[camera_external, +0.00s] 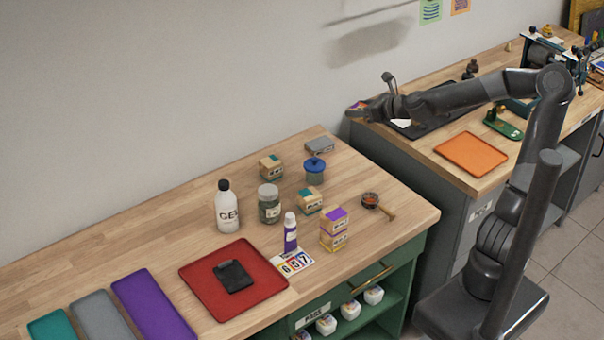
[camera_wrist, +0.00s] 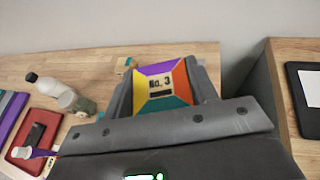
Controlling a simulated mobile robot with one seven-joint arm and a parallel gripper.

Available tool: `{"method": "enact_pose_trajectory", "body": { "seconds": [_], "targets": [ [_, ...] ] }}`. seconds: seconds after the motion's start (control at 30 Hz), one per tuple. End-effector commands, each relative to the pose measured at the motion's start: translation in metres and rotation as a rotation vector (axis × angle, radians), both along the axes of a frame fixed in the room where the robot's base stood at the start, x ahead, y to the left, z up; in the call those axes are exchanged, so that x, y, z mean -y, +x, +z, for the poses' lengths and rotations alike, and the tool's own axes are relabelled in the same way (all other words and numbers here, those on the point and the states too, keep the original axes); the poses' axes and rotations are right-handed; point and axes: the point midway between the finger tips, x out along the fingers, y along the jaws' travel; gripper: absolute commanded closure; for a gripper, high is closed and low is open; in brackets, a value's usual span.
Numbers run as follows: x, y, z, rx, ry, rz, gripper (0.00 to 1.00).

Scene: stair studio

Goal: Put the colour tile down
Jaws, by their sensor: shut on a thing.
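My gripper (camera_external: 367,106) is shut on the colour tile (camera_wrist: 165,100). In the wrist view the tile sits between the two fingers. In the external view only a small coloured part of the tile (camera_external: 356,107) shows. The gripper holds it in the air near the gap between the left wooden bench (camera_external: 150,240) and the right bench (camera_external: 450,185). No surface is seen touching the tile.
On the left bench are a red mat (camera_external: 205,276) with a dark object, a white bottle (camera_external: 228,208), a jar (camera_external: 269,206) and several small boxes. Purple (camera_external: 152,305), grey and teal mats lie at its left. An orange mat (camera_external: 472,153) on the right bench is empty.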

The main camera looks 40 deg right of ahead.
Motion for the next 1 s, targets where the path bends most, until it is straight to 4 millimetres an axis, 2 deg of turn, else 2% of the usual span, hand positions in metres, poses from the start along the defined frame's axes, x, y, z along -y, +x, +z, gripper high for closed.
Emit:
{"method": "enact_pose_trajectory", "body": {
  "seconds": [0.37,0.67,1.0],
  "targets": [
    [-0.013,0.047,0.02,0.002,-0.001,-0.059,0.75],
    [-0.03,0.095,0.034,0.002,0.001,-0.132,0.75],
    [-0.064,0.154,0.037,-0.002,0.004,-0.237,0.75]
  ]
}}
